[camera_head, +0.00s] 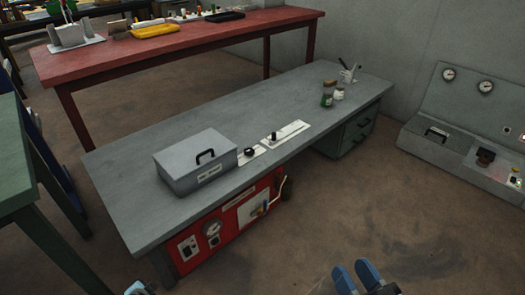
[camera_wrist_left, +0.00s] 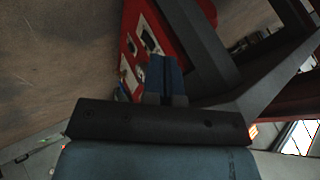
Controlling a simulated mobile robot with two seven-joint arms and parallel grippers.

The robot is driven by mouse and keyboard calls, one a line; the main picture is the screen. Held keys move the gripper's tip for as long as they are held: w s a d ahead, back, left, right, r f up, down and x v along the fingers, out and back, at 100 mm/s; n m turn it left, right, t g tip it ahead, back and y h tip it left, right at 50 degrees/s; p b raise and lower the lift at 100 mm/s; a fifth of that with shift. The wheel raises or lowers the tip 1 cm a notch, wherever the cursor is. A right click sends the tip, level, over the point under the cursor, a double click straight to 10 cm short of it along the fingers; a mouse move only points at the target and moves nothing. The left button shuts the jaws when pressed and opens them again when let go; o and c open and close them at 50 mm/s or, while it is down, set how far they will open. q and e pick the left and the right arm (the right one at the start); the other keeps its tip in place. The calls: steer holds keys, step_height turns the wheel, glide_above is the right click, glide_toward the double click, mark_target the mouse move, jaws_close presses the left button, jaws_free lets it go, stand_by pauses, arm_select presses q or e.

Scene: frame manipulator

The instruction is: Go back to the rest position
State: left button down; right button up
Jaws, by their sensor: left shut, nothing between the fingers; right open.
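My right gripper (camera_head: 357,274) is at the bottom edge of the head view, right of centre. Its two blue fingertips are apart, with nothing seen between them. It is over the floor, in front of the grey table (camera_head: 340,88) and apart from it. My left gripper (camera_wrist_left: 167,76) shows in the left wrist view with its blue fingers together and nothing held. Only a small pale part of the left arm shows at the bottom left of the head view.
A grey box with a black handle (camera_head: 195,162) stands on the grey table, with jars (camera_head: 327,97) farther back. A red panel unit (camera_head: 235,220) is below the front edge. A grey console (camera_head: 455,125) is at right. Brown floor lies open in front.

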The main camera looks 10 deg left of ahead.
arm_select(q)
steer(key=a+r+y, duration=0.1)
steer(key=a+r, duration=0.2)
steer(key=a, duration=0.7)
steer(key=s+d+r+m+t+h, duration=0.15)
steer(key=s+d+r+h, duration=0.3)
steer(key=d+r, duration=0.95)
steer(key=s+d+r+t+h, duration=0.3)
steer(key=d+r+h, duration=0.3)
steer(key=d+r, duration=0.85)
steer(key=s+d+r+n+t+h, duration=0.15)
steer(key=d+r+n+t, duration=0.35)
steer(key=d+r, duration=0.75)
steer(key=s+a+r+g+y+p, duration=0.4)
steer(key=r+p, duration=0.5)
steer(key=p, duration=2.6)
steer(key=a+n+g+y, duration=0.1)
steer(key=a+g, duration=0.1)
steer(key=a, duration=0.1)
steer(key=shift+s+a, duration=0.25)
arm_select(e)
steer(key=s+d+r+g+h, duration=0.4)
steer(key=d+r+g, duration=0.1)
steer(key=d+r, duration=0.2)
steer(key=shift+s+r+g+h, duration=0.2)
steer(key=shift+r+g+h, duration=0.1)
steer(key=shift+r, duration=0.35)
